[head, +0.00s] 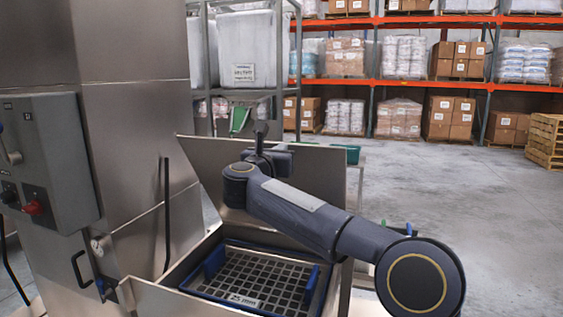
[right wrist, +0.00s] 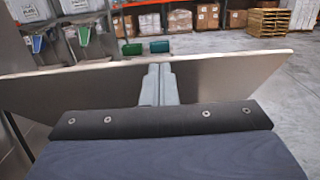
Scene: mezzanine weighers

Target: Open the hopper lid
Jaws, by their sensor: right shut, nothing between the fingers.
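The hopper (head: 160,298) is a steel bin at the bottom centre of the head view. Its steel lid (head: 208,158) stands raised at the back, leaning away, and the mouth is uncovered. Inside lies a dark grid in a blue frame (head: 313,285). My right gripper (head: 261,133) is shut and empty at the lid's upper edge. In the right wrist view the closed fingers (right wrist: 158,84) overlap the lid (right wrist: 60,98), and their tips rise just past its edge. I cannot tell whether they touch it. My left gripper is not in view.
A steel column with a grey control box (head: 45,150) stands at the left. A black bar (head: 167,215) stands beside the hopper. Behind are a rack with white sacks (head: 247,45) and a green scoop (head: 240,120). Clear concrete floor (head: 460,200) lies right.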

